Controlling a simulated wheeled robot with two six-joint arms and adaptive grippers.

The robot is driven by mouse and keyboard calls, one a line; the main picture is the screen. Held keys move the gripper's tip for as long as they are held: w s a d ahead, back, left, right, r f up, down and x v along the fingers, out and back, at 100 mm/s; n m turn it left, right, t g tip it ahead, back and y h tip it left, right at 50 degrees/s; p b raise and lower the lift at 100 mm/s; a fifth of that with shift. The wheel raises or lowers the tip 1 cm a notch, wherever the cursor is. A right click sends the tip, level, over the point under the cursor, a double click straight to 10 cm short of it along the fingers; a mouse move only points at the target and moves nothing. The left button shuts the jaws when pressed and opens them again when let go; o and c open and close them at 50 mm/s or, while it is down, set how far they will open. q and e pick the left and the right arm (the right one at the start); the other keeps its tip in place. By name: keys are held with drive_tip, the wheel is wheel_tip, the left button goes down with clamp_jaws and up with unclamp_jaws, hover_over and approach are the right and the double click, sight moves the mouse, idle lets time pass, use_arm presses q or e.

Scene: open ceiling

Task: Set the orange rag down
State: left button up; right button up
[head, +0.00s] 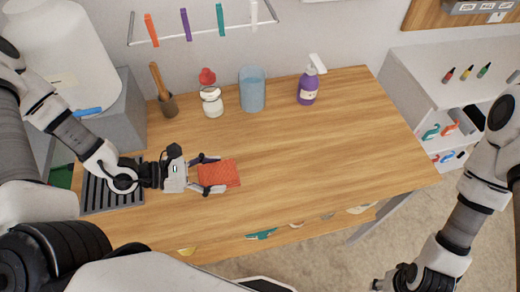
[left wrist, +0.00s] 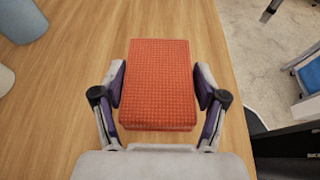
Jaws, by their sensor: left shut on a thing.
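The orange rag (head: 219,174) is a folded, textured block in the head view, over the left front part of the wooden table. My left gripper (head: 210,174) is shut on it, with one finger at each side. In the left wrist view the rag (left wrist: 158,84) sits squarely between the two fingers of my left gripper (left wrist: 160,92). I cannot tell whether the rag's underside touches the table. My right gripper (head: 388,284) is at the bottom right, off the table, cut by the frame edge; its fingers are not clear.
The wooden table (head: 330,150) is clear to the right of the rag. A dark grooved tray (head: 110,195) lies at the left.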

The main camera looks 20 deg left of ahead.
use_arm(q)
drive_tip(key=w+d+b, duration=0.1)
drive_tip(key=w+d+f+b, duration=0.1)
drive_tip(key=b, duration=0.1)
drive_tip(key=w+d+b, duration=0.1)
drive_tip(key=w, duration=0.1)
drive_tip(key=shift+d+f, duration=0.2)
drive_tip(key=shift+f, duration=0.05)
drive_tip(key=b, duration=0.3)
hover_over(253, 160)
drive_tip(key=shift+s+a+f, duration=0.15)
drive_tip(key=shift+s+a, duration=0.15)
drive_tip(key=shift+a, duration=0.15)
drive_tip(key=shift+w+d, duration=0.25)
drive_tip(key=shift+w, duration=0.05)
drive_tip(key=f+b, duration=0.2)
drive_tip(key=f, duration=0.1)
drive_tip(key=shift+d, duration=0.2)
drive_tip(key=shift+w+a, duration=0.1)
drive_tip(key=shift+w, duration=0.05)
drive_tip(key=shift+f, duration=0.15)
drive_tip(key=o, duration=0.9)
drive_tip(key=shift+s, duration=0.2)
drive_tip(key=shift+c, duration=0.2)
drive_tip(key=shift+o, duration=1.4)
drive_tip(key=shift+w, duration=0.1)
use_arm(e)
wheel_tip(253, 160, down, 11)
drive_tip(key=shift+s+d+f, duration=0.15)
drive_tip(key=shift+s, duration=0.05)
